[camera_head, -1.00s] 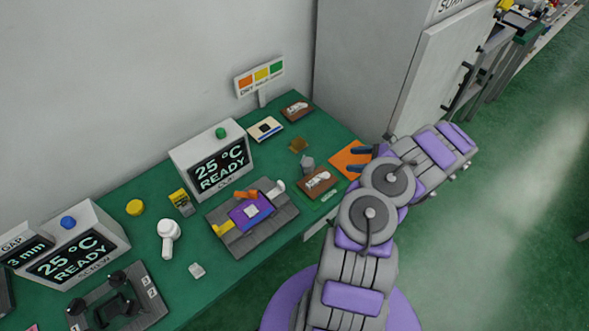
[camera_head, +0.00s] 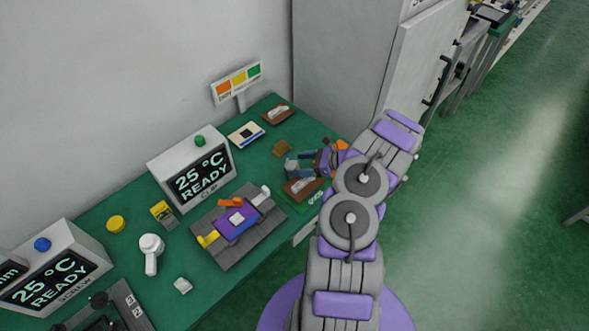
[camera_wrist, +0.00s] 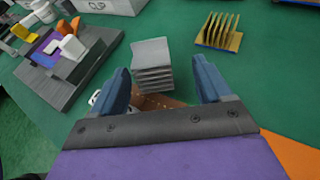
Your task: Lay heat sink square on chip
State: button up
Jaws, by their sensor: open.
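A grey finned heat sink (camera_wrist: 152,64) stands in the wrist view ahead of and between my fingers, with a gap on each side. My gripper (camera_wrist: 162,74) is open with blue fingers and holds nothing. In the head view my gripper (camera_head: 296,163) is over the right part of the green bench, and its fingers mostly hide the heat sink. The pale square chip (camera_head: 236,218) lies on a purple board in the grey clip fixture (camera_head: 230,248), left of my gripper. It also shows at the wrist view's upper left (camera_wrist: 71,46). A gold finned heat sink (camera_wrist: 218,30) stands farther right.
The CLIP display box (camera_head: 191,170) stands behind the fixture, with an orange lever (camera_head: 230,202) and a yellow lever (camera_head: 208,240) on the fixture. A white-headed tool (camera_head: 151,250) lies to the left.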

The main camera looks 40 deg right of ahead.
aim_at(296, 166)
jog(key=w+a, duration=0.1)
jog(key=a, duration=0.1)
jog(key=w+a+f, duration=0.1)
jog(key=shift+w+a+b, duration=0.2)
jog(key=shift+a+b, duration=0.1)
jog(key=shift+a, duration=0.1)
jog(key=shift+d+f, duration=0.1)
jog(key=shift+d, duration=0.2)
jog(key=shift+d+f, duration=0.1)
jog(key=shift+d, duration=0.3)
jog(key=shift+c, duration=2)
jog(key=shift+a, duration=0.5)
jog(key=c, duration=0.6)
jog(key=shift+c, duration=0.8)
jog(key=shift+d, duration=0.2)
